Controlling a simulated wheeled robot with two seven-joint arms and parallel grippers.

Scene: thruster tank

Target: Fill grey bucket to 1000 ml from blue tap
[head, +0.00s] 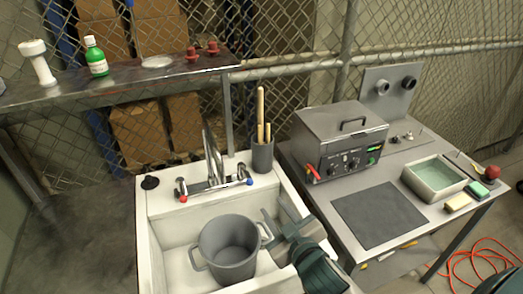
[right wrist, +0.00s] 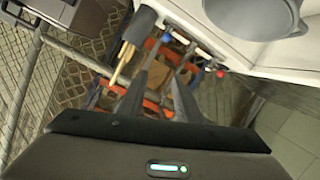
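The grey bucket (head: 228,262) stands upright in the white sink, with loop handles on its left and right sides. Its inside looks dark, and I cannot tell any water level. The metal tap (head: 216,184) stands behind it, with a red knob (head: 183,198) at left and a blue knob (head: 250,182) at right. My right gripper (head: 268,227) is open and empty, beside the bucket's right handle; I cannot tell whether it touches. The right wrist view shows both fingers apart, the blue knob (right wrist: 167,38) beyond them and the bucket (right wrist: 255,18) at upper right. My left gripper is out of view.
A grey holder (head: 263,157) with wooden-handled tools stands on the sink's back right corner. The right bench holds a grey lidded machine (head: 338,140), a dark mat (head: 380,217) and a water tray (head: 434,178). A shelf (head: 120,82) with bottles spans the upper left.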

